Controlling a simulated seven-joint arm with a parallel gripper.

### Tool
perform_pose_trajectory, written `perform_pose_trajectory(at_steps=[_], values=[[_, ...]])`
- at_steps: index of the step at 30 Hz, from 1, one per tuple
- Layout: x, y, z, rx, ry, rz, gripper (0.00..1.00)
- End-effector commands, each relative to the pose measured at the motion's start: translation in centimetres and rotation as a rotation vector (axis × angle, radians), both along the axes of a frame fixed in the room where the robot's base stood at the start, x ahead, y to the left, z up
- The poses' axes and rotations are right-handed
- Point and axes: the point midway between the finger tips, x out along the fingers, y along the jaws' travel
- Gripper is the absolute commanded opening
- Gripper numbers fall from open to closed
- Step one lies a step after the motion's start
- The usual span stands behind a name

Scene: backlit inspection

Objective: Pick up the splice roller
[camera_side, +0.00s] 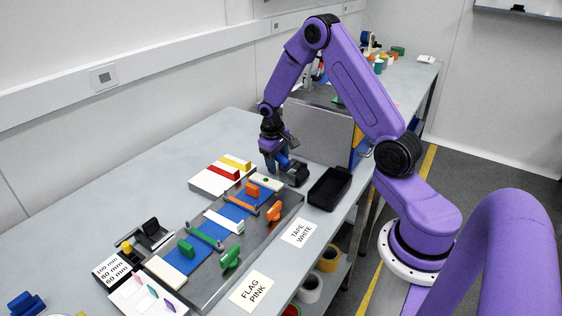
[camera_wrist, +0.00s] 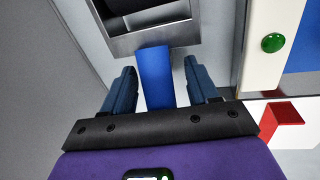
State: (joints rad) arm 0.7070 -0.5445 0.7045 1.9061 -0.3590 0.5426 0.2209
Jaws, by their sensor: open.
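The splice roller shows in the wrist view as a blue handle (camera_wrist: 154,70) below a grey holder (camera_wrist: 185,36), which has a dark part inside at the top edge of the picture. My gripper (camera_wrist: 160,82) is open, with one finger on each side of the blue handle. Gaps show between the handle and both fingers. In the side view my gripper (camera_side: 276,162) points down beside a dark holder (camera_side: 297,176), at the far end of the work tray. The roller's head is mostly hidden there.
A black bin (camera_side: 329,188) stands just right of the holder. A grey tray (camera_side: 207,292) with a blue strip, clamps and flags lies in front. A white block with red and yellow pieces (camera_side: 223,170) is at left. A metal panel (camera_side: 318,132) stands behind.

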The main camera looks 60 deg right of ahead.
Motion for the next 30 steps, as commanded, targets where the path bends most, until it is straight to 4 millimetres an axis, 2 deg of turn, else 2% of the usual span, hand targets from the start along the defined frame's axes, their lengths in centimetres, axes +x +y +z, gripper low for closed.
perform_pose_trajectory(at_steps=[4, 5, 9, 10, 23, 26, 30], values=[[0.0, 0.0, 0.0, 0.0, -0.001, 0.0, 0.59], [0.0, 0.0, 0.0, 0.0, -0.001, 0.0, 0.56], [0.0, 0.0, 0.0, 0.0, -0.001, 0.0, 0.1], [0.0, 0.0, 0.0, 0.0, -0.001, 0.0, 0.04], [0.1, -0.1, 0.5, -0.001, -0.002, 0.0, 0.04], [0.1, -0.1, 1.2, -0.001, -0.003, 0.001, 0.04], [0.1, 0.0, 3.2, 0.0, -0.005, 0.0, 0.04]])
